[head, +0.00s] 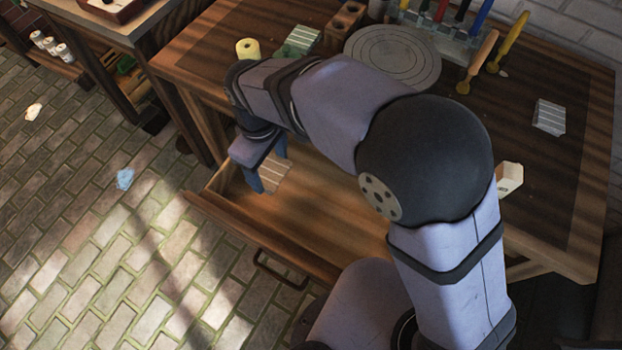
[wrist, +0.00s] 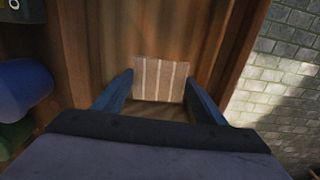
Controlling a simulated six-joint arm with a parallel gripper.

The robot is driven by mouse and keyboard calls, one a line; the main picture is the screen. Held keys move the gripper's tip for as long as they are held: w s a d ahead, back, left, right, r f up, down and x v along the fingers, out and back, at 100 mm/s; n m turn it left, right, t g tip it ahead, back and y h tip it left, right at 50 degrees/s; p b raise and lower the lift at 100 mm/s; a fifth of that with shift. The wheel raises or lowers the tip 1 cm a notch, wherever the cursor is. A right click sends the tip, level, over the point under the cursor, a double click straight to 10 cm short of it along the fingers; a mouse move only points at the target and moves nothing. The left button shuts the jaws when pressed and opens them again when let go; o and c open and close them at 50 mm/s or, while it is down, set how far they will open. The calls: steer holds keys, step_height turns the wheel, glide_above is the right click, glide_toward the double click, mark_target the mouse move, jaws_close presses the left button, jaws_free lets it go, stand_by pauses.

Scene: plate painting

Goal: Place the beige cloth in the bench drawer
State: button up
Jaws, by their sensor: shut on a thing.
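The beige cloth (head: 277,172) is a small striped piece between the fingers of my gripper (head: 268,168), over the open bench drawer (head: 318,215). In the wrist view the cloth (wrist: 160,79) lies flat between the two blue fingertips of my gripper (wrist: 158,85), which are shut on its sides. The wooden drawer floor (wrist: 115,40) shows around it. I cannot tell whether the cloth touches the drawer floor. The drawer is pulled out from the bench, with a dark handle (head: 281,270) on its front. My arm hides the drawer's right part.
On the bench top (head: 400,105) stand a yellow roll (head: 248,48), a green striped cloth (head: 302,40), a round grey disc (head: 392,55) and a rack of coloured tools (head: 445,40). A grey striped cloth (head: 549,117) lies at the right. Scraps, one blue (head: 124,179), lie on the brick floor.

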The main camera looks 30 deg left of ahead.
mark_target(276, 193)
steer(key=shift+f, duration=4.95)
steer(key=shift+f, duration=0.1)
steer(key=shift+f, duration=0.1)
steer(key=o, duration=1.1)
step_height(276, 193, up, 12)
steer(key=shift+f, duration=0.1)
steer(key=shift+r, duration=0.3)
